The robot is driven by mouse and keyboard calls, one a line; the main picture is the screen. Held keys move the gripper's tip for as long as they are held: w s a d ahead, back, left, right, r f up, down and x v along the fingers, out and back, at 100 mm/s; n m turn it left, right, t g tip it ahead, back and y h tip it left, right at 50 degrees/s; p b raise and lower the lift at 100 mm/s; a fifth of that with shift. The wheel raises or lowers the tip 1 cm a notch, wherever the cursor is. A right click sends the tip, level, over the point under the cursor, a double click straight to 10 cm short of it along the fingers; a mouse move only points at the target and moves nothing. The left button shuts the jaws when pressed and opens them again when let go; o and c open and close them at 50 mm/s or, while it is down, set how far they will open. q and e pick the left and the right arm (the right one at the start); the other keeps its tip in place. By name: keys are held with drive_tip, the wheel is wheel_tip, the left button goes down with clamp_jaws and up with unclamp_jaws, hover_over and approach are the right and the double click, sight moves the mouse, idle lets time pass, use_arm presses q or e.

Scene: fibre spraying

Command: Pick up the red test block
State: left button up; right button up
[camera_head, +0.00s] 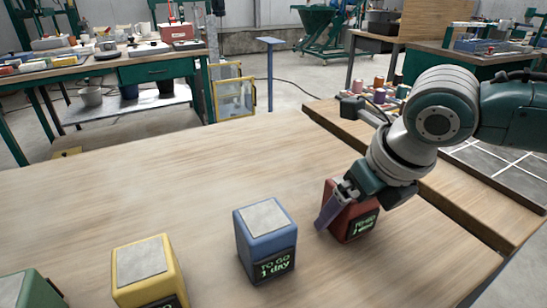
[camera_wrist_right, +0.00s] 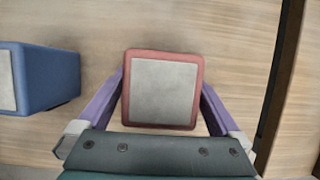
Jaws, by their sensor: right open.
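The red test block (camera_head: 354,226) stands upright on the wooden table, with a pale grey top that shows in the right wrist view (camera_wrist_right: 163,90). My right gripper (camera_head: 343,207) is over it, pointing down. In the right wrist view its two purple fingers (camera_wrist_right: 163,98) are spread, one on each side of the block, open. I cannot tell whether either finger touches it. In the head view the gripper hides much of the block's top, and only one finger shows clearly. My left gripper is not in view.
A blue block (camera_head: 266,240) stands just left of the red one. A yellow block (camera_head: 149,273) and a green block (camera_head: 30,290) stand farther left. A raised wooden edge (camera_head: 430,175) runs along the right. The table behind the blocks is clear.

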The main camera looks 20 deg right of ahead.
drive_tip(key=shift+c, duration=0.2)
clamp_jaws()
idle(0.6)
drive_tip(key=shift+r, duration=0.15)
